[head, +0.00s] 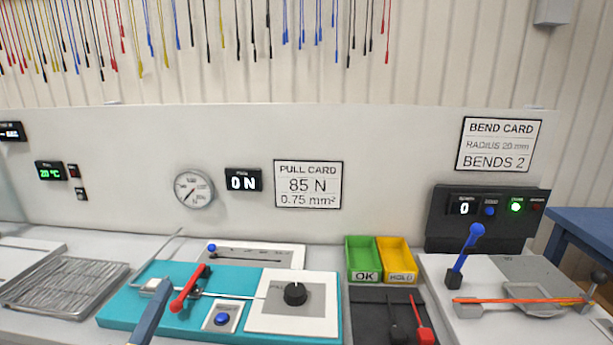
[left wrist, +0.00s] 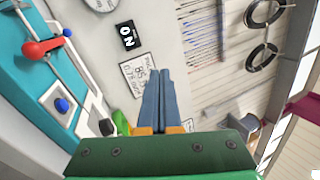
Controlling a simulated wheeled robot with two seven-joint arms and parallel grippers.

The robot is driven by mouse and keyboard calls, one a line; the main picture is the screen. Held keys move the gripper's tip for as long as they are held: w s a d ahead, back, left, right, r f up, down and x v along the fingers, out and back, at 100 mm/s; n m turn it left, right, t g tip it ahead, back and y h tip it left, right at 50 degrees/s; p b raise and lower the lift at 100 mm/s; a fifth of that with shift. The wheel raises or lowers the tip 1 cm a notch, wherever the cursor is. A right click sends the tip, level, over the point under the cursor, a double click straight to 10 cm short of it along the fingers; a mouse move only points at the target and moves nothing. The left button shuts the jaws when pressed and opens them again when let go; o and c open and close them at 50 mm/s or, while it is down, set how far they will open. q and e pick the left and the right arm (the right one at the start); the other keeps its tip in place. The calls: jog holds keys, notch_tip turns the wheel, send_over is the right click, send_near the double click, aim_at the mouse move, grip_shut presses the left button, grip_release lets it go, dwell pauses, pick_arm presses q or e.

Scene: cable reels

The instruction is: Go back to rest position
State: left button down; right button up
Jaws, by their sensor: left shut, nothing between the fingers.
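My left gripper (left wrist: 159,100) is shut and empty in the left wrist view, its two blue fingers together. In the head view the tip of my left gripper (head: 150,312) shows at the bottom edge, over the front of the teal pull tester (head: 125,305). The tester has a red lever (head: 190,288), a blue button (head: 222,319) and a black knob (head: 295,293). The tester also shows at the left of the left wrist view (left wrist: 20,62). My right gripper is not in view.
A green OK bin (head: 362,255) and a yellow HOLD bin (head: 397,256) stand behind a dark tray (head: 372,318). The bend tester (head: 450,318) with a blue lever (head: 468,250) and an orange cable is at right. A wire rack (head: 70,288) lies at left.

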pick_arm(q)
jog(key=s+a+f+n+g+y, duration=0.1)
jog(key=s+f+n+g+y, duration=0.3)
jog(key=f+n, duration=0.5)
jog(key=s+a+f+n+g+y, duration=0.2)
jog(key=s+f+n+g, duration=0.2)
jog(key=f+n+g, duration=0.5)
jog(key=s+d+f+n+g+h, duration=0.1)
jog(key=s+d+f+g+h, duration=0.35)
jog(key=s+d+f, duration=0.6)
jog(key=s+a+f+g, duration=0.1)
jog(key=s+f, duration=0.1)
jog(key=f, duration=0.7)
jog(key=s+a+f+g, duration=0.1)
jog(key=s+f, duration=0.2)
jog(key=f, duration=0.6)
jog(key=s+a+f, duration=0.2)
jog(key=s+f, duration=0.7)
jog(key=s, duration=0.2)
jog(key=shift+s+f+g+y, duration=0.25)
jog(key=shift+g+y, duration=0.1)
jog(key=shift+g, duration=0.1)
